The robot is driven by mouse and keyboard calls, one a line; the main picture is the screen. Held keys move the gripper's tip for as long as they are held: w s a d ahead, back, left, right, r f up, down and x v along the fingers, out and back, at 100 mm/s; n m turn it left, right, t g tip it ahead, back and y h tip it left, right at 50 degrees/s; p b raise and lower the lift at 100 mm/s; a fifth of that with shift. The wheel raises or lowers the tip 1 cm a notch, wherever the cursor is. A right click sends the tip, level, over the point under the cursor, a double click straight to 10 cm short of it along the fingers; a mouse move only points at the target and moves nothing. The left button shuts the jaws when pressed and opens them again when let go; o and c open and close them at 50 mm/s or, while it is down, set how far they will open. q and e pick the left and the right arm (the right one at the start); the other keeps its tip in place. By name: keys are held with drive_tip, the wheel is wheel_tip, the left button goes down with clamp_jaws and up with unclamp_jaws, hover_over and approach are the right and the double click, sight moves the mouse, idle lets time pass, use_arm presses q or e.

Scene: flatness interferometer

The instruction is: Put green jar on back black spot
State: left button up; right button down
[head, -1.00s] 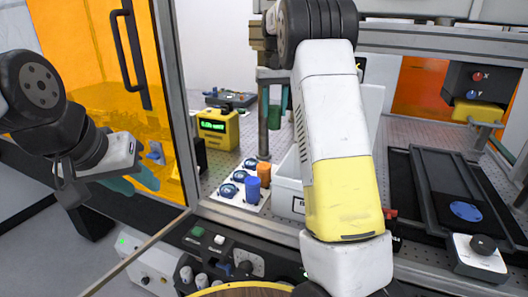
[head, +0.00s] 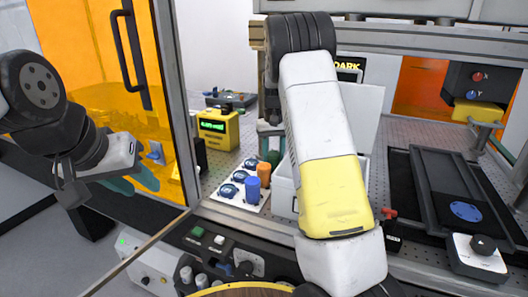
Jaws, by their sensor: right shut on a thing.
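The green jar (head: 273,157) shows in the head view at the back of the right column on the white plate (head: 254,207), behind the orange jar (head: 264,171) and the blue jar (head: 252,188). My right gripper (head: 271,141) is shut on the green jar from above; my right arm partly hides both. Whether the jar touches the plate I cannot tell. Round black spots with blue marks, front (head: 228,190), middle (head: 239,176) and back (head: 250,164), lie left of the jars. My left gripper (head: 134,182) looks open and empty, off to the left by the orange door.
A yellow device with a green display (head: 217,128) stands behind the plate. A metal frame post (head: 185,110) is at its left. A black stage (head: 440,190) lies at right.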

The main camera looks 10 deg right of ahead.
sight(274, 153)
drive_tip(key=c, duration=0.8)
unclamp_jaws()
drive_tip(key=shift+f, duration=0.1)
wheel_tip(274, 153, up, 12)
